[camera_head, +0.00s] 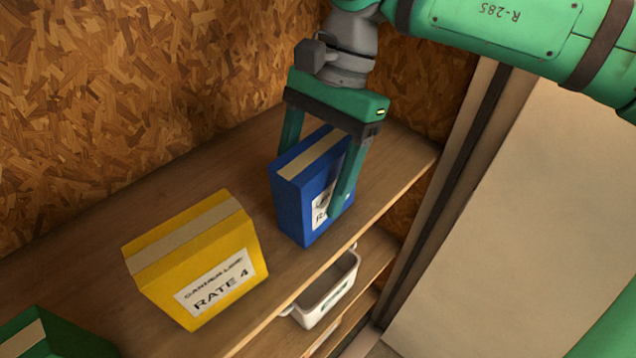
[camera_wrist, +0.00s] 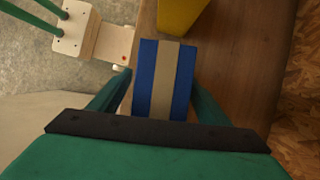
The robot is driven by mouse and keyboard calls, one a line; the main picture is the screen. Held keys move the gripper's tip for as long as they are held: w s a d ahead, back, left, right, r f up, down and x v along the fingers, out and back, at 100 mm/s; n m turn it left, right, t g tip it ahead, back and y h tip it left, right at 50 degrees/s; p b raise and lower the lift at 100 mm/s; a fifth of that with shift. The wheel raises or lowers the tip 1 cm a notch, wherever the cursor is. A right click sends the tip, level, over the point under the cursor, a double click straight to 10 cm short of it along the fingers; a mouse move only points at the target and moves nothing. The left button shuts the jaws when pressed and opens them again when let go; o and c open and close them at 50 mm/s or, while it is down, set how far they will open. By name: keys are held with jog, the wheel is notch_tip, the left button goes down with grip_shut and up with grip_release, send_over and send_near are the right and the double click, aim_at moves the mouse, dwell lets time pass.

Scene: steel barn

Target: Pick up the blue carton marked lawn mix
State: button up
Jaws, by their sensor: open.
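The blue carton (camera_head: 292,208) stands upright on the wooden shelf, with a tan tape strip along its top. Its white label is partly hidden behind a finger of my gripper, so I cannot read the words lawn mix. My gripper (camera_head: 315,178) is above the carton with one finger on either side of it. In the wrist view the blue carton (camera_wrist: 146,80) lies between the two open fingers of my gripper (camera_wrist: 160,98). I cannot tell whether either finger touches it.
A yellow carton (camera_head: 205,262), labelled RATE 4, stands to the left on the shelf (camera_head: 150,200). A green carton (camera_head: 62,338) is at the lower left. A white bin (camera_head: 326,290) sits on a lower shelf. A chipboard wall (camera_head: 120,90) stands behind.

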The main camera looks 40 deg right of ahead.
jog(key=shift+f, duration=0.25)
dwell(0.3)
jog(key=c, duration=1.6)
jog(key=shift+w+r, duration=0.1)
jog(key=shift+r, duration=0.1)
